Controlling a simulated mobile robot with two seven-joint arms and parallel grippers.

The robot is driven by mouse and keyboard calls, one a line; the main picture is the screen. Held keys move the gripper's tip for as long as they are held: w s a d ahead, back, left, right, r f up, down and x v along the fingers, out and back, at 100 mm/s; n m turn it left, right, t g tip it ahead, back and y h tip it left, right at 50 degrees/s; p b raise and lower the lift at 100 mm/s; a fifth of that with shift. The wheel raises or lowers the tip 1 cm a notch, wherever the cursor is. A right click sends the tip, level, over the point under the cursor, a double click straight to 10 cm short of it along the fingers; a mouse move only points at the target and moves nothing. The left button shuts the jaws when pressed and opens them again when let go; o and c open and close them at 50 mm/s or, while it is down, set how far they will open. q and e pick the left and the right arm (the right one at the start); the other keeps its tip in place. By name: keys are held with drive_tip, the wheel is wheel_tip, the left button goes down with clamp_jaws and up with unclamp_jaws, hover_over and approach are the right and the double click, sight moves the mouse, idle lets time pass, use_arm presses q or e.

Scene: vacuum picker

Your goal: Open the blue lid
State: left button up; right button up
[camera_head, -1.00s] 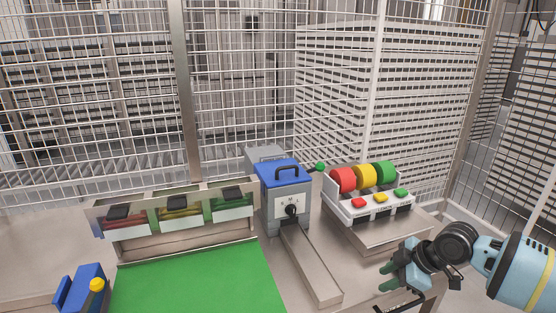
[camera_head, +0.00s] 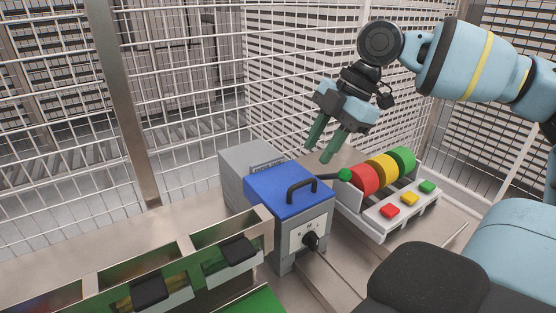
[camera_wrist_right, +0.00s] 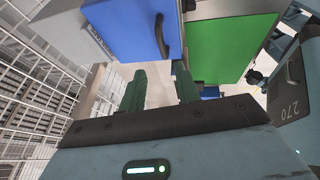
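The blue lid (camera_head: 268,188) lies closed on top of a grey box (camera_head: 290,250). A black handle (camera_head: 301,188) stands up from the lid. In the right wrist view the lid (camera_wrist_right: 122,28) and its handle (camera_wrist_right: 162,38) show beyond the fingertips. My right gripper (camera_head: 317,154) is above and behind the lid, on the right side of the box. Its two green fingers are apart, with nothing between them, and they do not appear to touch the handle. The fingers also show in the right wrist view (camera_wrist_right: 160,80). My left gripper is not in view.
A green-knobbed lever (camera_head: 344,175) sticks out right of the box. Beside it stand red, yellow and green discs (camera_head: 382,170) with coloured buttons. A grey block (camera_head: 245,165) stands behind the box. Black-handled bins (camera_head: 237,250) are at the front left. Wire fencing (camera_head: 190,100) closes the back.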

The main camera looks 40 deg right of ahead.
sight(304, 184)
drive_tip(key=x, duration=0.7)
drive_tip(key=shift+s+a, duration=0.25)
drive_tip(key=shift+c, duration=0.3)
clamp_jaws()
